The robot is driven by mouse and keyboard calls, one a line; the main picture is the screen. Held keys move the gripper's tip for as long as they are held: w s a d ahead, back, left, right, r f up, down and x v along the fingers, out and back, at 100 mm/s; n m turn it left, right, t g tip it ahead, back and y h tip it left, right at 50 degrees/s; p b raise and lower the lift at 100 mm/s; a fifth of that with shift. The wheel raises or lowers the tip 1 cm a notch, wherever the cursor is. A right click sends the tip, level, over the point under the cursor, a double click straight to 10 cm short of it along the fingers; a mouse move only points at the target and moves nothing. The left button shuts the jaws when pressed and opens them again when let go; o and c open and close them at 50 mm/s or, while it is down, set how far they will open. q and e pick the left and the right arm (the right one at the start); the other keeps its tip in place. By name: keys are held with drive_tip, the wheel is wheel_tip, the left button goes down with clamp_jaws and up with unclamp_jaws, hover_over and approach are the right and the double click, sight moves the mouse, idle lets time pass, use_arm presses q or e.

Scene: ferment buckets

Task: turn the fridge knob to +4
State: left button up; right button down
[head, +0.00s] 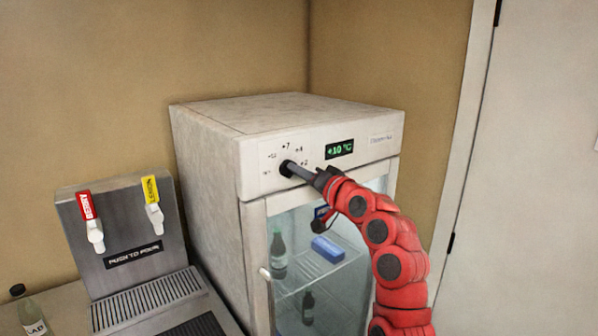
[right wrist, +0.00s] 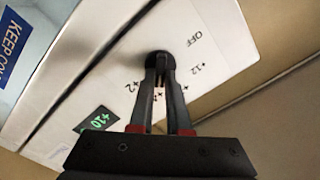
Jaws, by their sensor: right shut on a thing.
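The white fridge (head: 205,155) stands in the middle of the head view with its glass door below a control panel. The black round knob (head: 284,168) is on the left part of that panel, with printed marks around it. The green display (head: 340,149) to its right reads +10 °C. My right gripper (head: 292,170) is shut on the knob. In the right wrist view the knob (right wrist: 158,59) sits between the fingertips of the gripper (right wrist: 160,68). The fingers hide part of the scale, so the knob's setting cannot be read. My left gripper is out of view.
A metal dispenser (head: 118,225) with a red and a yellow tap stands left of the fridge, above a drip tray (head: 150,300). A bottle (head: 30,312) stands at the lower left. Bottles and a blue box (head: 327,249) are behind the fridge glass. A white door (head: 545,180) is at the right.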

drive_tip(key=c, duration=0.9)
unclamp_jaws()
drive_tip(key=b+v, duration=0.6)
drive_tip(key=v, duration=1.1)
drive_tip(key=shift+s+d, duration=0.1)
drive_tip(key=shift+s, duration=0.05)
